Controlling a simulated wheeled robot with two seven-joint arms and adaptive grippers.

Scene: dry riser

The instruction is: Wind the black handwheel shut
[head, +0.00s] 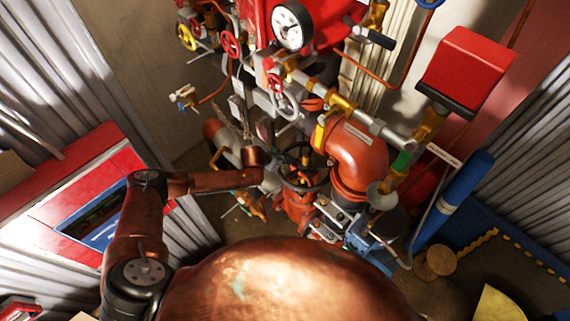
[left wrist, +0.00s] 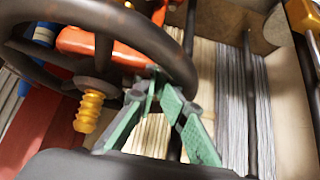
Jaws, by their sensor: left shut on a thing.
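The black handwheel (head: 306,188) sits on the red valve body (head: 299,207) low in the middle of the head view. Its dark rim and a spoke fill the upper left of the left wrist view (left wrist: 150,36). My left arm reaches in from the left, and my left gripper (head: 279,173) is at the wheel's left side. In the left wrist view the green-padded fingers (left wrist: 163,86) meet the near part of the rim and are shut on it. The exact contact is partly hidden. My right gripper is in neither view.
A thick orange-red pipe elbow (head: 360,155) stands just right of the wheel. A blue cylinder (head: 455,200) leans farther right. Gauges, small valves and pipes crowd the wall above. A yellow ribbed part (left wrist: 89,110) shows under the wheel.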

